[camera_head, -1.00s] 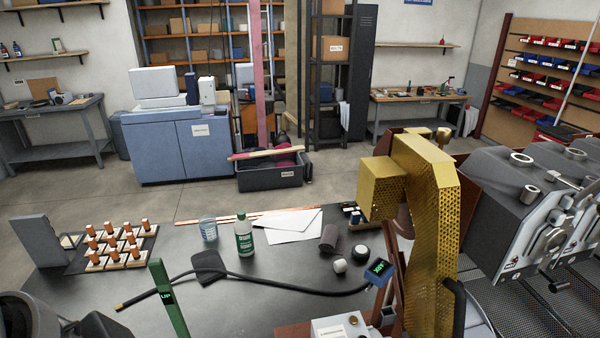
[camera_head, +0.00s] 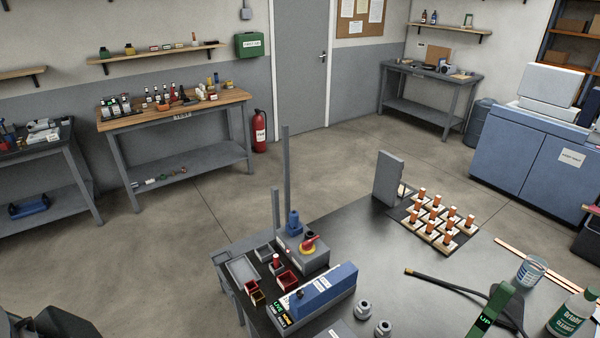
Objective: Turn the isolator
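The isolator appears to be a grey box (camera_head: 296,258) at the near left end of the dark bench. It carries a red handle (camera_head: 309,243) on a yellow round base. The handle lies tilted, its tip towards the upper right. A dark, rounded part at the lower left corner looks like a link of my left arm, well away from the isolator and with no fingers showing. My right arm and gripper are out of the picture. Nothing touches the red handle.
A blue box (camera_head: 323,292) stands just in front of the isolator. Small trays (camera_head: 243,271) lie to its left, and thin grey posts (camera_head: 287,180) rise behind. A grey upright panel (camera_head: 388,178) and orange-topped pieces (camera_head: 445,220) stand right. Floor left of the bench is clear.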

